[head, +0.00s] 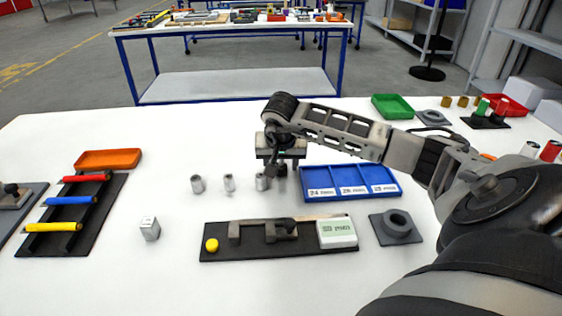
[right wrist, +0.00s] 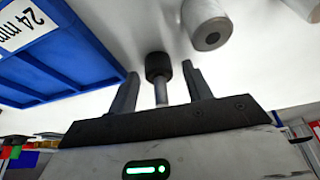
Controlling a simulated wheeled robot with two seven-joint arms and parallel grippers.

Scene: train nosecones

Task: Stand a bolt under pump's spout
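My right gripper (head: 280,168) points down over the table, just right of three silver cylinders (head: 228,183). In the right wrist view its two fingers (right wrist: 159,88) stand apart, with a bolt (right wrist: 156,66) between them. The bolt has a black round head and a grey shank, and gaps show on both sides of it. In the head view the gripper largely hides the bolt. A silver cylinder (right wrist: 207,22) with a hole in its end is close by in the wrist view. I cannot make out a pump or spout for certain. My left gripper is not in view.
A blue compartment tray (head: 350,183) lies close on the right. A black board with a grey fixture and yellow knob (head: 211,245) lies in front, beside a grey ring block (head: 397,225). A rack of coloured rods (head: 70,201) is left.

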